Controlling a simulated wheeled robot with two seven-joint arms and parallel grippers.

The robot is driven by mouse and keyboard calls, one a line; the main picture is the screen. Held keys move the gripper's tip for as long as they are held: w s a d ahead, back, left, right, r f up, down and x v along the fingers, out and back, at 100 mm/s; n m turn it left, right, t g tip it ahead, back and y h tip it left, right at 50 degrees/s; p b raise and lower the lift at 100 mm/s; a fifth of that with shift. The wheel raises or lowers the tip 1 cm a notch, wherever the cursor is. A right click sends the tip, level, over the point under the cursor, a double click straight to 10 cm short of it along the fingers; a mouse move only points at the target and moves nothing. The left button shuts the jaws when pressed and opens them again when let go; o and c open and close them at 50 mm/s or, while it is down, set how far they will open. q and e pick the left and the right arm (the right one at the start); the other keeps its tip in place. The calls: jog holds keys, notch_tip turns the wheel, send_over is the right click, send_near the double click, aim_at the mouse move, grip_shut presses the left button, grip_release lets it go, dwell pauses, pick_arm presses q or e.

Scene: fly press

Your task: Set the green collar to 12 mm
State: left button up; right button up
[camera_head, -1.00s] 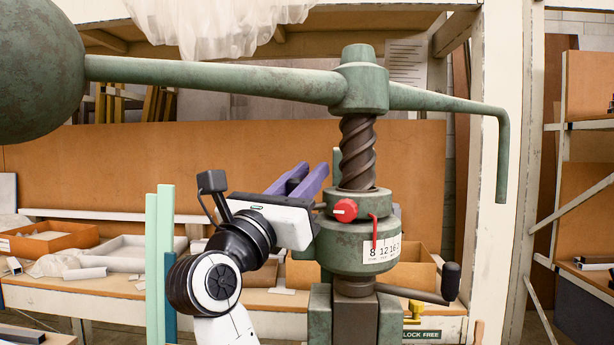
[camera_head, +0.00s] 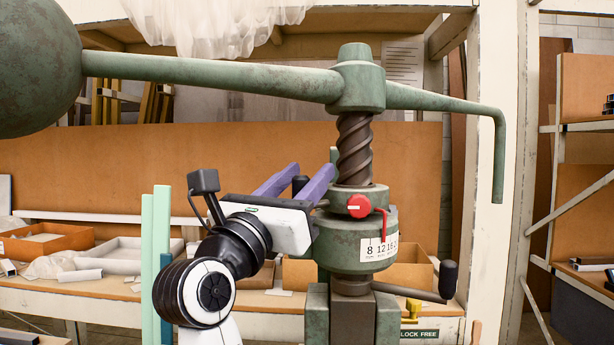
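The green collar (camera_head: 345,198) sits around the screw below the press head, with a red knob (camera_head: 360,206) on its front. Its red pointer (camera_head: 384,227) hangs over the white scale (camera_head: 378,246), with its tip at about the 12 mark. My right gripper (camera_head: 312,170) reaches in left of the collar. My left gripper is not in view.
The press arm (camera_head: 210,77) with its round weight (camera_head: 38,65) spans above my gripper. A lever with a black grip (camera_head: 448,279) sticks out at the lower right, near a "LOCK FREE" label (camera_head: 419,334). A bench with open boxes (camera_head: 45,241) stands behind.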

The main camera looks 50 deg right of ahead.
jog(key=shift+s, duration=0.1)
jog(key=shift+a+f, duration=0.2)
jog(key=shift+a, duration=0.15)
jog(key=b+v, duration=0.3)
jog(key=v, duration=0.6)
jog(key=shift+a, duration=0.15)
jog(key=shift+s+f, duration=0.1)
